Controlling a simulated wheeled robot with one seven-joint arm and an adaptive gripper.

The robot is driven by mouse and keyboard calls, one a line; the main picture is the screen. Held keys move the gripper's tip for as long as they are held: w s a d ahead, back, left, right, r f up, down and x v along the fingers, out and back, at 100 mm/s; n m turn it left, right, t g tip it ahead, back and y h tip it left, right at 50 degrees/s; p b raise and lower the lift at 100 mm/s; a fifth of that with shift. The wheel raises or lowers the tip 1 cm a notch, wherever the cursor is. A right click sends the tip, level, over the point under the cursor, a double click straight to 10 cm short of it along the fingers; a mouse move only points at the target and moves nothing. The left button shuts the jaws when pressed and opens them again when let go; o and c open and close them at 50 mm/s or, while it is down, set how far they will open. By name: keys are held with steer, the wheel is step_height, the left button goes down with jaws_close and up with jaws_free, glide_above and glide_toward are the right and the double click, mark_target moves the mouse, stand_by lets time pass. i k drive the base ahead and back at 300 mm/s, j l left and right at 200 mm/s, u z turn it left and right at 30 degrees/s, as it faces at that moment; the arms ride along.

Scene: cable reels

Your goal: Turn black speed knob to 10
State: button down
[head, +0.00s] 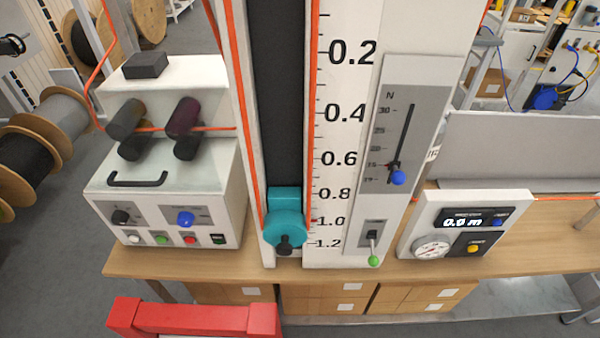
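The black knob (121,217) sits on a small grey panel at the left of the white machine's (215,200) front face, in the head view. The scale marks and label around it are too small to read, so I cannot tell its setting. A blue knob (185,218) is on the panel to its right. Below are a white button (133,239), a green button (162,239), a red button (190,239) and a small dark switch (218,239). My gripper is not in view.
The machine stands on a wooden bench (160,264). A tall scale with a teal slider (285,222) rises to its right. A blue-tipped lever (398,177), a green-tipped lever (373,260) and a display box (465,225) reading 0.0 m are further right. Cable reels (45,150) stand left.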

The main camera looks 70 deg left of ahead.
mark_target(119, 216)
steer(key=u, duration=3.4)
